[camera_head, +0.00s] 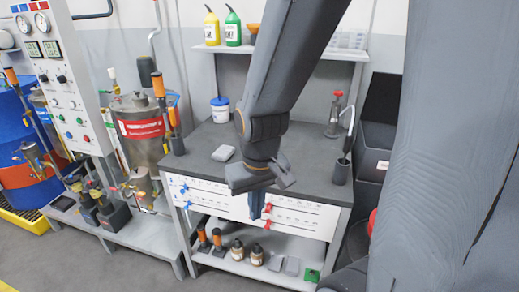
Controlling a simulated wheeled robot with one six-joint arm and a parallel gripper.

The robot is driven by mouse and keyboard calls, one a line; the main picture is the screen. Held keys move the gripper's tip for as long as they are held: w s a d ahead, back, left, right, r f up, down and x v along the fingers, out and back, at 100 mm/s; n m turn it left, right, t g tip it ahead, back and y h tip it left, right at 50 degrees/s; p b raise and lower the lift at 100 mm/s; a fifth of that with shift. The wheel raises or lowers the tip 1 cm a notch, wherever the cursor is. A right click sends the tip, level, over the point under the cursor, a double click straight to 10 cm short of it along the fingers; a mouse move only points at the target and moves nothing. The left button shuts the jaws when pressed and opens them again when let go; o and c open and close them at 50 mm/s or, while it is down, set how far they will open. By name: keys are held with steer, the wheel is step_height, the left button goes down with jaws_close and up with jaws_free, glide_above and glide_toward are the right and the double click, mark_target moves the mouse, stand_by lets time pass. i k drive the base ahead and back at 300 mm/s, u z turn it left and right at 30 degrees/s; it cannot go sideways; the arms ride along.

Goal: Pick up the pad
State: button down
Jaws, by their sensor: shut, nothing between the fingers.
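A light grey pad (224,153) lies flat on the dark top of the workbench (205,140), left of my arm. My gripper (257,212) hangs below my wrist, in front of the bench's white front panel. It is shut and empty, to the right of the pad, lower in the picture and apart from it. My wrist hides part of the bench top and front edge. Two similar grey flat pieces (283,265) lie on the lower shelf; I cannot tell whether they are pads too.
A white tub with a blue lid (220,110) stands behind the pad. Orange-handled tools in a dark holder (177,146) stand at the bench's left end. A dark cup (341,171) with a tool stands at the right. Bottles (233,28) stand on the upper shelf.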

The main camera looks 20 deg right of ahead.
mark_target(224, 152)
steer(key=z, duration=0.1)
steer(key=i, duration=1)
